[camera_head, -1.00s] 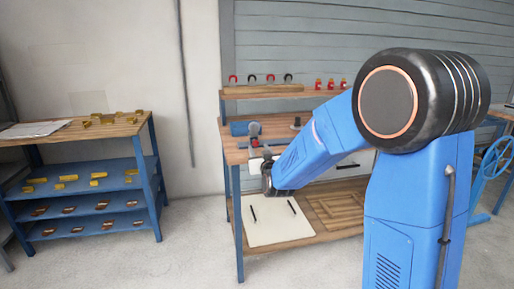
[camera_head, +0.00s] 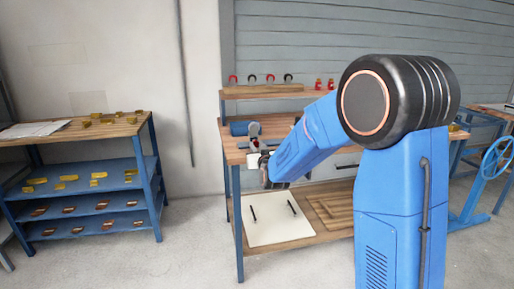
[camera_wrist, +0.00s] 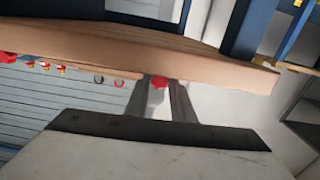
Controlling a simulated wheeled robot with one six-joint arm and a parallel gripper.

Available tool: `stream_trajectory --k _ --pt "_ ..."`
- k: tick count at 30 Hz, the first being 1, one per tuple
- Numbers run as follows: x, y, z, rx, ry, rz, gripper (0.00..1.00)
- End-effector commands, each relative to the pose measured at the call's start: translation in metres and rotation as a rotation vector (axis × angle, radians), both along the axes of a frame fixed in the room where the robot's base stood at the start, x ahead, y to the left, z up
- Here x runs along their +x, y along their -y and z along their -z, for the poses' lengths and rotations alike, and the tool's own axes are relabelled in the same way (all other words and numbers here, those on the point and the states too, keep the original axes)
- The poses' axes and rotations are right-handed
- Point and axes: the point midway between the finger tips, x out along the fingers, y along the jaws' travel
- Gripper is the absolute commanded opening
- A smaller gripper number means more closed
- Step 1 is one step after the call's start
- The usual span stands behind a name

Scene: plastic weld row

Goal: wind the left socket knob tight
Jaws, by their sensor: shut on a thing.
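In the wrist view my two fingers (camera_wrist: 162,103) are shut on a small red knob (camera_wrist: 160,82), at the bench's edge. The knob shows only as a red patch between the fingertips; most of it is hidden. In the head view my gripper and arm cover it. I cannot make out a second socket knob.
A white board (camera_head: 275,222) lies on the lower shelf. A blue rack (camera_head: 143,167) with yellow parts stands left. A blue handwheel (camera_head: 497,158) is at right. Floor between is clear.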

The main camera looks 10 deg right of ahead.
Motion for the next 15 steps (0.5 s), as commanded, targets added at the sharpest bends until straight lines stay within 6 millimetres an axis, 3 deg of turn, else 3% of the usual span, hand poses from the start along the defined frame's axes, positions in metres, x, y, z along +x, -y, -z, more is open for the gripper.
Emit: stream_trajectory --k 15 --pt "-0.0002 -0.0002 0.0002 0.347 0.0 0.0 0.0"
